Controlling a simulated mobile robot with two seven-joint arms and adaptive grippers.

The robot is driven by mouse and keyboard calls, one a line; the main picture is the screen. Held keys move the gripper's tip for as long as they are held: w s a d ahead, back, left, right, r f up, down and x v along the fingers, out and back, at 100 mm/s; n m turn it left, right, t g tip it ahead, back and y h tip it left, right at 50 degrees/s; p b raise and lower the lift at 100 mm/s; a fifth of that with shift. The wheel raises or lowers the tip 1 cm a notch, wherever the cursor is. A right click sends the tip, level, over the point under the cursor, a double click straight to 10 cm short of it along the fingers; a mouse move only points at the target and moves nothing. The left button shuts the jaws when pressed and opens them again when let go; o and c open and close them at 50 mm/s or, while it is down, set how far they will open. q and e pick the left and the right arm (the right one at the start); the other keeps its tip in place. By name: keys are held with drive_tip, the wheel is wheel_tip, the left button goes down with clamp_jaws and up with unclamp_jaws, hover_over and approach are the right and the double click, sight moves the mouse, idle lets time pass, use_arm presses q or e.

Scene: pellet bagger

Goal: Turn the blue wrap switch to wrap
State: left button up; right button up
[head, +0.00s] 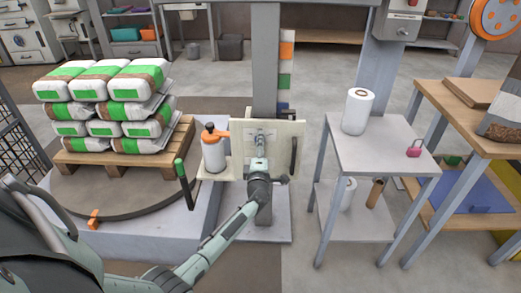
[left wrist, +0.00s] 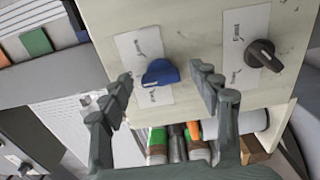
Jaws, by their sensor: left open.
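The blue wrap switch (left wrist: 160,73) is a knob on a white label plate on the beige control panel (left wrist: 200,30). The label text is too blurred to read. My left gripper (left wrist: 162,78) is open, with one finger on each side of the blue knob in the left wrist view. I cannot tell whether the fingers touch it. In the head view my left gripper (head: 260,147) is in front of the panel (head: 288,150) and hides the blue knob. My right gripper is not in view.
A black knob (left wrist: 262,55) sits on the same panel, to the right. Stacked bags (head: 110,100) on a pallet are at left. A shelf table (head: 385,150) with a white roll (head: 357,110) is at right.

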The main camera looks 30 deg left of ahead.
use_arm(q)
drive_tip(key=v, duration=1.2)
drive_tip(key=shift+s, duration=0.1)
